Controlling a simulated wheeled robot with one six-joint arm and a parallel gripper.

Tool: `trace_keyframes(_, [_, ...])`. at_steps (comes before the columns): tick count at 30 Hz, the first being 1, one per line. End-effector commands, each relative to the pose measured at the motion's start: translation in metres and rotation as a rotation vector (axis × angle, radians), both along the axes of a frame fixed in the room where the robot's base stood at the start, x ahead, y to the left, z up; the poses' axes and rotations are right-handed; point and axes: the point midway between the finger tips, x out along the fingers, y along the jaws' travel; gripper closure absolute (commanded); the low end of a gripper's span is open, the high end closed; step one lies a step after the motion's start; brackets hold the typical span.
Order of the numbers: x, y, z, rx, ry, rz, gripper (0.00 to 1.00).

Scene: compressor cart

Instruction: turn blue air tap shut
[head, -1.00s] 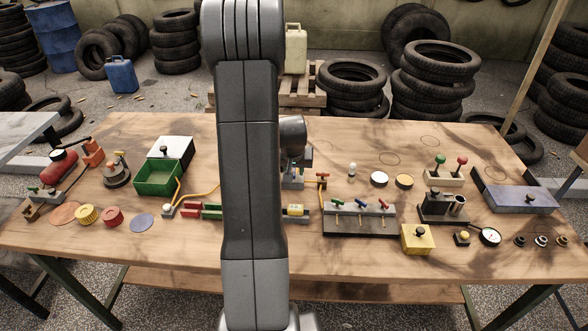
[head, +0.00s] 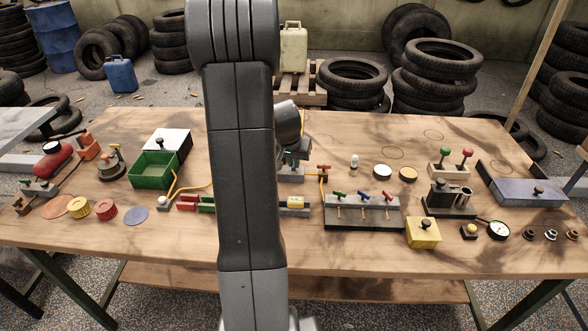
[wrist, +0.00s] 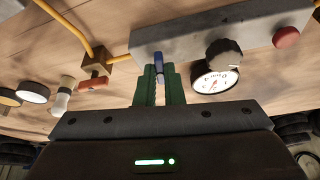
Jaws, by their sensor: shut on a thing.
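In the wrist view, the blue air tap's lever (wrist: 158,61) stands at the left end of a long grey block. My gripper (wrist: 158,78) is shut on it, with the blue lever between its two green fingers. The lever points across the block's length, towards my gripper. An orange hose meets the block's left end. In the head view, my arm hides most of this block (head: 291,175); the wrist and a bit of green finger (head: 291,157) show just above it.
The grey block also carries a black knob (wrist: 223,53), a dial gauge (wrist: 215,80) and a red button (wrist: 286,37). A red-handled tap (wrist: 93,83) sits on the hose line. A dark block (head: 362,215) to the right bears green, blue and red levers.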

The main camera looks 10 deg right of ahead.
Motion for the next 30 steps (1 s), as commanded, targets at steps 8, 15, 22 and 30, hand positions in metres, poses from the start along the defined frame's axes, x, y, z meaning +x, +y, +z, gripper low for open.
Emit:
trace_keyframes(8, [0.0031, 0.0025, -0.0074, -0.002, -0.006, -0.236, 1.00])
trace_keyframes(15, [0.0046, 0.0040, -0.0048, -0.002, -0.004, -0.466, 1.00])
trace_keyframes(22, [0.0065, 0.0053, -0.0027, -0.001, -0.002, -0.686, 1.00])
trace_keyframes(30, [0.0088, 0.0054, -0.0007, -0.002, 0.000, -0.942, 1.00])
